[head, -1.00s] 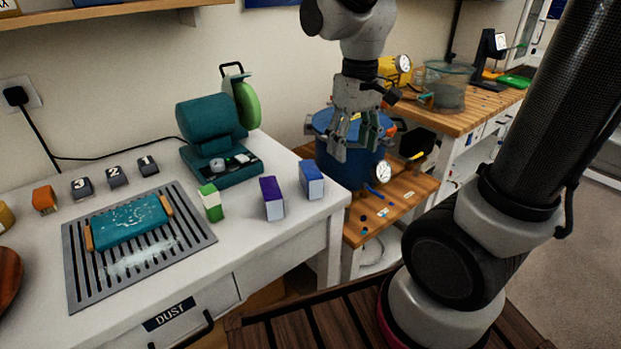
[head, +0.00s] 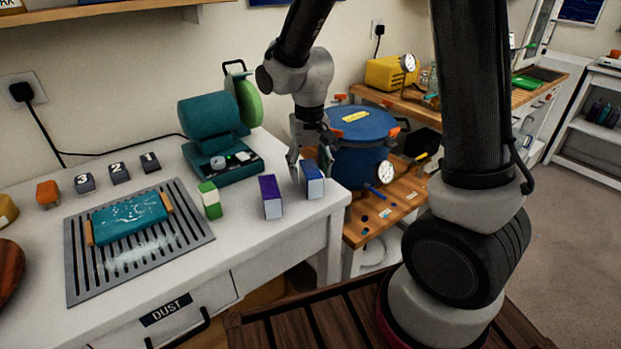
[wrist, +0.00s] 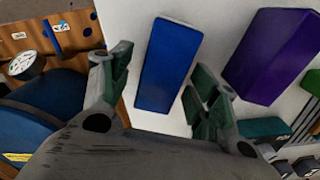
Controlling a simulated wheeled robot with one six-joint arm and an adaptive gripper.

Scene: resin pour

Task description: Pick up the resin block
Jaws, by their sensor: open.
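A teal, resin-like block (head: 131,219) with wooden ends lies on the slotted grey grate (head: 192,238) at the left of the white bench. A blue-and-white block (head: 314,181) stands near the bench's right edge. My gripper (head: 309,163) is open and empty just above and behind it, far to the right of the teal block. In the wrist view the blue block's top (wrist: 168,65) lies between the two fingers (wrist: 160,78), with gaps on both sides. The teal block is not recognisable in the wrist view.
A purple-and-white block (head: 271,197) and a green-and-white block (head: 210,200) stand left of the blue one. A teal machine with a green wheel (head: 222,135) stands behind them. A blue pot (head: 360,150) is close right of my gripper. Numbered blocks (head: 118,173) line the back.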

